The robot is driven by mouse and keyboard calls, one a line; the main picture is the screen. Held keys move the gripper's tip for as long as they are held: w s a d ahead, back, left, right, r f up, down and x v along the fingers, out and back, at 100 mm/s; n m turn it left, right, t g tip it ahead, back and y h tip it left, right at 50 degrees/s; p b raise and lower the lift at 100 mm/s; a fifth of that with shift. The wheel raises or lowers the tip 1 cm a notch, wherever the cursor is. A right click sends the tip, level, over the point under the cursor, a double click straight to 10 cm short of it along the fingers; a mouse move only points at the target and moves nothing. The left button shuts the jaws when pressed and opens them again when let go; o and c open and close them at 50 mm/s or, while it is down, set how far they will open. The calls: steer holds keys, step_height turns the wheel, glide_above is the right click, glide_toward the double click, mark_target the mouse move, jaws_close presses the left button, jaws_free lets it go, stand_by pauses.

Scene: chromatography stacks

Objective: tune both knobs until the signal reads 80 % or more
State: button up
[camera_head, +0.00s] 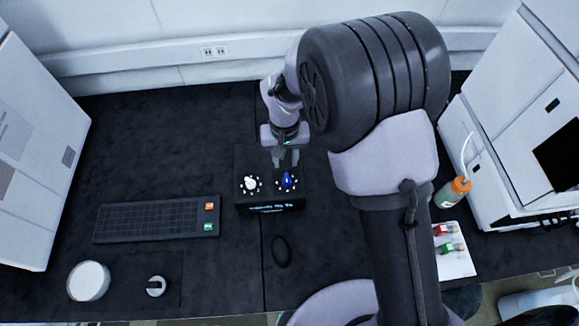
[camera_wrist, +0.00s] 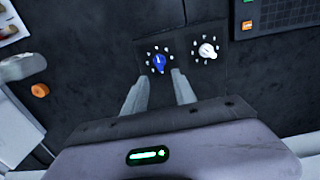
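A black control box (camera_head: 243,200) sits on the dark bench, with a white knob (camera_head: 251,183) on its left and a blue knob (camera_head: 287,180) on its right. Each knob has a ring of white marks. The front edge has a small lit display (camera_head: 284,208), too small to read. In the wrist view the blue knob (camera_wrist: 159,62) is just beyond my fingertips and the white knob (camera_wrist: 207,50) is to its right. My gripper (camera_wrist: 163,77) is open and empty, its fingers spread near the blue knob. I see no contact with either knob.
An orange-capped bottle (camera_head: 452,192) and a white tray (camera_head: 456,262) with vials are at right. White instruments stand on both sides. The bench behind the keyboard is clear.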

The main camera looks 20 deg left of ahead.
mark_target(286, 177)
step_height(286, 177, down, 10)
steer(key=shift+w+r+b, duration=0.1)
steer(key=shift+r+b, duration=0.15)
steer(key=shift+b, duration=0.45)
jaws_close()
